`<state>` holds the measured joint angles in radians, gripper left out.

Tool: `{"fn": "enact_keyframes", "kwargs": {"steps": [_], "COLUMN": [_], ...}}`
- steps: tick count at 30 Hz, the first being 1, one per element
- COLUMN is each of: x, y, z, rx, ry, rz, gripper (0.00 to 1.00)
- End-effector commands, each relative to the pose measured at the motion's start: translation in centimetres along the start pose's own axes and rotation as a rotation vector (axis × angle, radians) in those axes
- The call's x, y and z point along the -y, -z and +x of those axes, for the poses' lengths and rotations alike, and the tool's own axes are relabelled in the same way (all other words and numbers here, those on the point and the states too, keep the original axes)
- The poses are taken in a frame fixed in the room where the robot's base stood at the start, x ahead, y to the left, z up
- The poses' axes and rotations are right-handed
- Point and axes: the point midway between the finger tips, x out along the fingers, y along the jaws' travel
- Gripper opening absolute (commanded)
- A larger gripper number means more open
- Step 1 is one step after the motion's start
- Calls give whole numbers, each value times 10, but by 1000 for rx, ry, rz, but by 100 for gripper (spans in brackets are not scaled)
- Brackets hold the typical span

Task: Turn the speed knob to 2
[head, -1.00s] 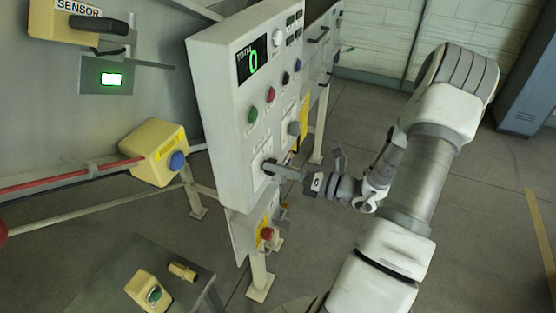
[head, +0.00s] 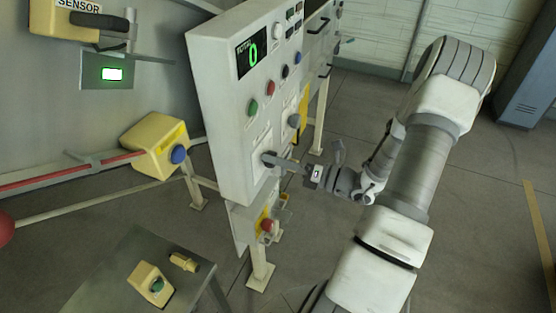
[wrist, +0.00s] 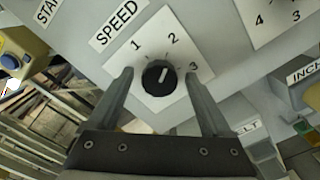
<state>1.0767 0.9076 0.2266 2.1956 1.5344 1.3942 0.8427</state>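The speed knob (wrist: 158,77) is a round black dial on a white plate marked 1, 2 and 3, under a SPEED label (wrist: 117,24). Its white pointer line slants up and right, roughly toward the 2; the exact setting is hard to tell. My gripper (wrist: 158,78) is open, one finger on each side of the knob, with visible gaps on both sides. In the head view my gripper (head: 270,160) is at the lower front of the white control panel (head: 222,120), and its fingers largely hide the knob.
Above the gripper the panel has green (head: 253,107) and red (head: 269,88) buttons, a grey knob (head: 294,121) and a display reading 0 (head: 252,56). A red button (head: 267,225) sits below. A second numbered dial plate (wrist: 270,18) is at upper right in the wrist view.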

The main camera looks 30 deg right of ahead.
Motion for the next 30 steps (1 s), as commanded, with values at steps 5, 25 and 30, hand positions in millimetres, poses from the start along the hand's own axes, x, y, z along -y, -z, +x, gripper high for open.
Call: {"fn": "enact_keyframes", "kwargs": {"steps": [5, 25, 30], "x": [0, 2, 2], "y": [0, 1, 0], "z": [0, -99, -137], "rx": [0, 2, 2], "ry": [0, 4, 4], "rz": [-1, -2, -3], "gripper": [83, 83, 83]}}
